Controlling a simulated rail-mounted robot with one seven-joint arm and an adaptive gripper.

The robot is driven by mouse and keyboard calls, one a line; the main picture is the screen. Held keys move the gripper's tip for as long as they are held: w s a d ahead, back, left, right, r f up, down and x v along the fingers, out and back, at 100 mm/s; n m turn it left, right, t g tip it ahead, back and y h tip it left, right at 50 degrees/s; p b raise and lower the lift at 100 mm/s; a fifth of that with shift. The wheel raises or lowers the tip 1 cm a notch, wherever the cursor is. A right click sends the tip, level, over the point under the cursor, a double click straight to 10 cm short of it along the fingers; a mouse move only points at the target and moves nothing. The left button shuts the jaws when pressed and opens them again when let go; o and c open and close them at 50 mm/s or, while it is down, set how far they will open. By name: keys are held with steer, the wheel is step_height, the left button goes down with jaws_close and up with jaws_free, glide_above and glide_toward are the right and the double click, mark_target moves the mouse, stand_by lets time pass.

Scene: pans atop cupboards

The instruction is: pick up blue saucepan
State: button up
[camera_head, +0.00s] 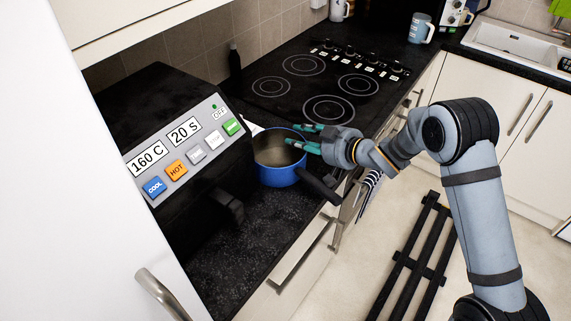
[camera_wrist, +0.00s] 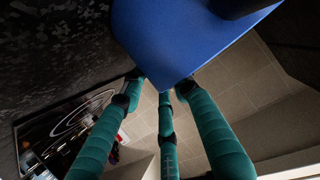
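The blue saucepan (camera_head: 279,177) stands upright on the dark counter, with its black handle (camera_head: 322,188) pointing toward the front edge, lower right. My gripper (camera_head: 292,135) is at the pan's right rim, its teal fingers apart with a visible gap. The lower finger overlaps the pan's opening in the head view. In the wrist view the blue pan wall (camera_wrist: 180,40) fills the top centre, and the fingers of my gripper (camera_wrist: 162,88) reach up to its lower edge. The fingertips are partly hidden there, so I cannot tell whether they touch the pan or straddle its wall.
A black appliance with a button panel (camera_head: 185,148) stands close to the pan's left. A black cooktop (camera_head: 325,80) lies behind, with a dark bottle (camera_head: 235,68) beside it. A striped towel (camera_head: 369,188) hangs at the cupboard front. A black slatted rack (camera_head: 420,255) is on the floor.

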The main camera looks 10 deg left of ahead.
steer(key=shift+w+a+f, duration=0.15)
steer(key=shift+w+a, duration=0.15)
steer(key=shift+c, duration=0.5)
jaws_close()
